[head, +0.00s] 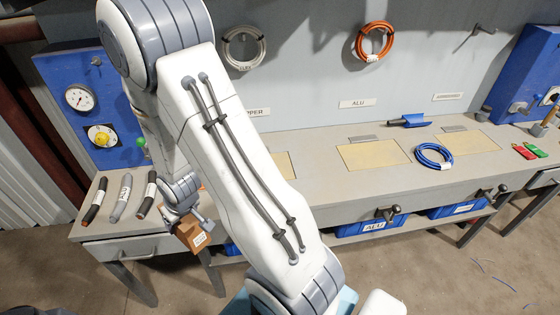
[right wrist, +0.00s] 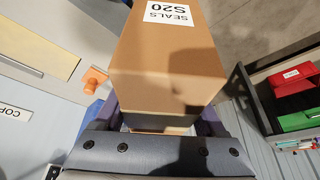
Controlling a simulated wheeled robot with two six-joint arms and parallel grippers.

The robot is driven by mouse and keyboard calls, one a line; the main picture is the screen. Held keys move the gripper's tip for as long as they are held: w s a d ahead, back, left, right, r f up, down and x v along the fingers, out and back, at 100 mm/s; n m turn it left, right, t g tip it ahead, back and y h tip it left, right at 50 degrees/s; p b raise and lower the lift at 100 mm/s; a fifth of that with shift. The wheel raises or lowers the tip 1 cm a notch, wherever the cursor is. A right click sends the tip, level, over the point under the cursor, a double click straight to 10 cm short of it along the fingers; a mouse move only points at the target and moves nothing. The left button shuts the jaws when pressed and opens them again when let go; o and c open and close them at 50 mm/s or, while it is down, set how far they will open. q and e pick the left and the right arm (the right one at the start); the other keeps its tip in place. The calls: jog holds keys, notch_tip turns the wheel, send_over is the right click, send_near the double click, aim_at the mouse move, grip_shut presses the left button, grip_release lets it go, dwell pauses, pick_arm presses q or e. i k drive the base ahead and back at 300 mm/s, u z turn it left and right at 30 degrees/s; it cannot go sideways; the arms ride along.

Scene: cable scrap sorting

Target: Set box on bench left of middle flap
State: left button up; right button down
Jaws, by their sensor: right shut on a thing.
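The brown cardboard box (head: 188,237) with a white label hangs at the bench's front edge in the head view. My right gripper (head: 184,217) is shut on it. In the right wrist view the box (right wrist: 165,65) fills the middle, its label reading SEALS S20. The grey bench (head: 318,190) runs across the head view. The middle flap (head: 373,156) is a tan panel below the ALU sign, to the right of my arm. My left gripper is not in view.
Several cable pieces (head: 120,198) lie on the bench's left end. A blue cable coil (head: 434,156) and a blue tool (head: 409,121) lie right of the middle flap. Blue bins (head: 372,228) sit under the bench. An open drawer (right wrist: 262,105) shows in the right wrist view.

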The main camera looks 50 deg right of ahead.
aim_at(313, 176)
jog(key=u, duration=0.25)
jog(key=k, duration=0.15)
jog(key=z, duration=0.8)
jog(key=i, duration=0.75)
jog(key=z, duration=0.4)
